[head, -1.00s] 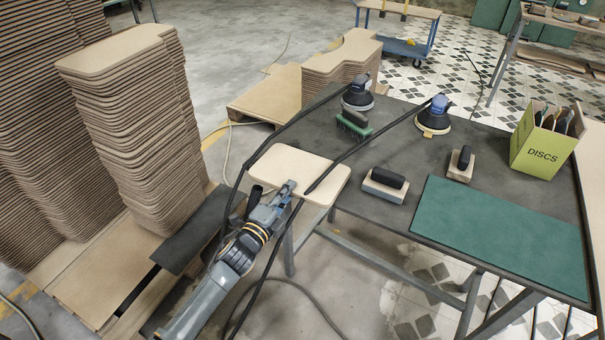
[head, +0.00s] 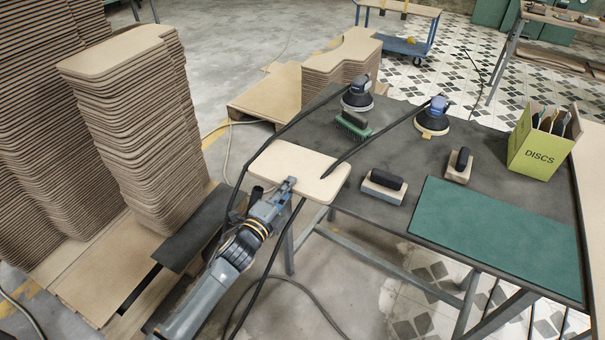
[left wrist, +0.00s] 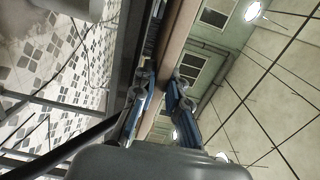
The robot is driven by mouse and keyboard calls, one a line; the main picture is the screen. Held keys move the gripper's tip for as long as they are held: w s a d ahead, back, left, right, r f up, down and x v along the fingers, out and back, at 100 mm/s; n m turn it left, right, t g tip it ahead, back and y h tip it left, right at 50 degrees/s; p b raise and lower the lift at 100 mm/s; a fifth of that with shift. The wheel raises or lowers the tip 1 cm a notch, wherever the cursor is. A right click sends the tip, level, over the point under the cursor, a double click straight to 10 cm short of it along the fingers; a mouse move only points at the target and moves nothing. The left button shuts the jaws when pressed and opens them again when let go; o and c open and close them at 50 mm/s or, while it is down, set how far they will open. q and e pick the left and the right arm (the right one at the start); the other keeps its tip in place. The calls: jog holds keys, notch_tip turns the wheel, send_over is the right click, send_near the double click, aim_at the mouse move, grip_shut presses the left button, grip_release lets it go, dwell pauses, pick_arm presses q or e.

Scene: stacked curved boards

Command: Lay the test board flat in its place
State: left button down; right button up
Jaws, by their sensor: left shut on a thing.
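The test board, a pale wooden board with rounded corners (head: 300,167), is in the head view at the left edge of the dark workbench, lying about level and partly beyond the edge. My left gripper (head: 284,190) is shut on its near edge. In the left wrist view the fingers (left wrist: 160,95) are closed on both faces of the board (left wrist: 172,60), seen edge-on. A cable crosses over the board. Whether the board touches the bench top is unclear. A green mat (head: 495,235) lies flat and bare on the bench. My right gripper is not in view.
On the workbench (head: 415,155) stand two sanders (head: 357,95) (head: 433,117), a green brush (head: 353,125), two sanding blocks (head: 383,186) (head: 458,165) and a yellow-green DISCS box (head: 541,145). Tall board stacks (head: 140,130) stand left; a lower stack (head: 343,70) stands behind.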

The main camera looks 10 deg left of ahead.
pick_arm(q)
jog(key=shift+r+p, duration=1.6)
jog(key=shift+r, duration=0.4)
jog(key=shift+s, duration=0.1)
